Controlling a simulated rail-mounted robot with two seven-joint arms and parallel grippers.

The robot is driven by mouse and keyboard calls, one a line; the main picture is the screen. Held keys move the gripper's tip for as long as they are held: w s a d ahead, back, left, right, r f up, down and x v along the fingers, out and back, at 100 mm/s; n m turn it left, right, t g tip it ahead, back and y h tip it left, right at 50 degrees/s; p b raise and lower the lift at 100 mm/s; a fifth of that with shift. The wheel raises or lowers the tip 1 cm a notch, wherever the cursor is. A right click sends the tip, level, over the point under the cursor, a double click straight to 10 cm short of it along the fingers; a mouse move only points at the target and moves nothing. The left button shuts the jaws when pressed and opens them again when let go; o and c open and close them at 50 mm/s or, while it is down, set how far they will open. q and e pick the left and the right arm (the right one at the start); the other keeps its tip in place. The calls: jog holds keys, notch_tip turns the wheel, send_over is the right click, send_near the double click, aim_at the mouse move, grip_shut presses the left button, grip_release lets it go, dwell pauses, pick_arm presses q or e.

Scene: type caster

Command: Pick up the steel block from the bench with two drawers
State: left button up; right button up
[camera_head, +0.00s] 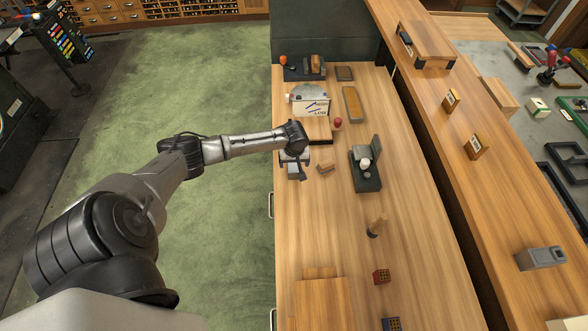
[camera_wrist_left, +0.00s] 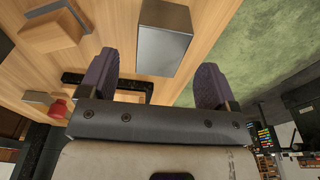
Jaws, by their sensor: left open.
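The steel block (camera_wrist_left: 165,35) is a plain grey metal block on the wooden top of the bench with two drawers (camera_head: 335,215). In the head view the block (camera_head: 294,173) is near the bench's left edge, partly covered by my left gripper (camera_head: 295,158). In the left wrist view my left gripper (camera_wrist_left: 157,72) is open and empty, its dark fingers apart. The block appears in line with the gap between the fingers, just ahead of the tips; I cannot tell the height between them. My right gripper is in neither view.
A small wooden block (camera_head: 325,168) lies just right of the steel block. A dark device (camera_head: 366,170) stands further right. The bench's left edge drops to green floor (camera_head: 235,215).

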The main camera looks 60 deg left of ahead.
aim_at(294, 165)
pick_arm(q)
jog(key=shift+w+a+f+b, duration=0.15)
jog(key=shift+f+b, duration=0.15)
jog(key=shift+f, duration=0.85)
jog(key=shift+s+a+f+b, duration=0.1)
jog(key=shift+f+b, duration=0.15)
jog(key=shift+f, duration=0.9)
grip_shut()
jog(key=shift+w+r, duration=0.1)
jog(key=shift+r, duration=0.05)
